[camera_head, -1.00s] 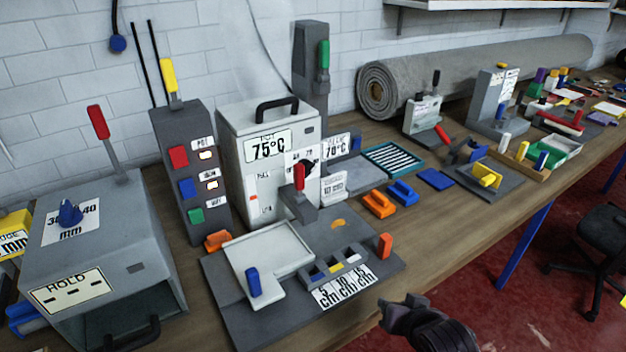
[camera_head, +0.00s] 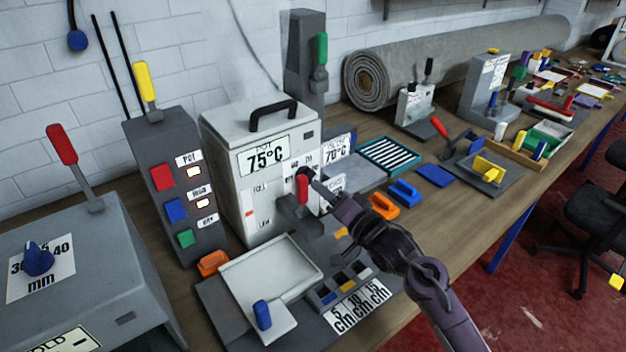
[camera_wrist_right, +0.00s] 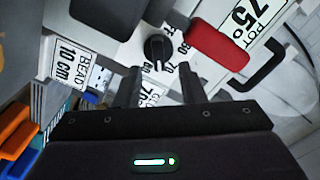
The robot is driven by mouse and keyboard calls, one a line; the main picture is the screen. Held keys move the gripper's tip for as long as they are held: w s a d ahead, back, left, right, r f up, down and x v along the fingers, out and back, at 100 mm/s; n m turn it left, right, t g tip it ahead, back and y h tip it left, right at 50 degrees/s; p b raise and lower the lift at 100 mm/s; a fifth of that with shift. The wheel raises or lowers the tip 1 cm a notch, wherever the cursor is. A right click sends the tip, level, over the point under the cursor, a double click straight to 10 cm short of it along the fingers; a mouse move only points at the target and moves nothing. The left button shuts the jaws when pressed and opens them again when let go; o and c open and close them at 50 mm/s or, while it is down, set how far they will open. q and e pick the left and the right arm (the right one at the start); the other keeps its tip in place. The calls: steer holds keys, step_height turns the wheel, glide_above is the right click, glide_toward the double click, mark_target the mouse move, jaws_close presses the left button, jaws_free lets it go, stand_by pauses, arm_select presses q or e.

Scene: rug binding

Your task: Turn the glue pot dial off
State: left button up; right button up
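The glue pot (camera_head: 225,140) is a white box with a black handle and a 75°C plate, at centre-left in the head view. Its dial (camera_wrist_right: 157,46) is a black knob with printed numbers around it in the right wrist view. In the head view the dial (camera_head: 304,173) is partly hidden behind a red lever. My right gripper (camera_head: 318,187) reaches to the pot's right front from the lower right. In the right wrist view my right gripper (camera_wrist_right: 160,80) has its fingers apart and empty, with the dial just beyond the gap. My left gripper is not in view.
The red lever (camera_head: 302,190) stands close to the dial and also shows in the wrist view (camera_wrist_right: 218,45). A white tray (camera_head: 235,275) lies in front of the pot. A switch box (camera_head: 150,140) with red, blue and green buttons stands left. An orange block (camera_head: 384,206) lies right.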

mark_target(311, 181)
steer(key=x, duration=0.4)
steer(key=shift+w+a+f+p, duration=0.1)
steer(key=shift+w+a+p, duration=0.05)
steer(key=shift+w+p, duration=0.15)
jaws_close()
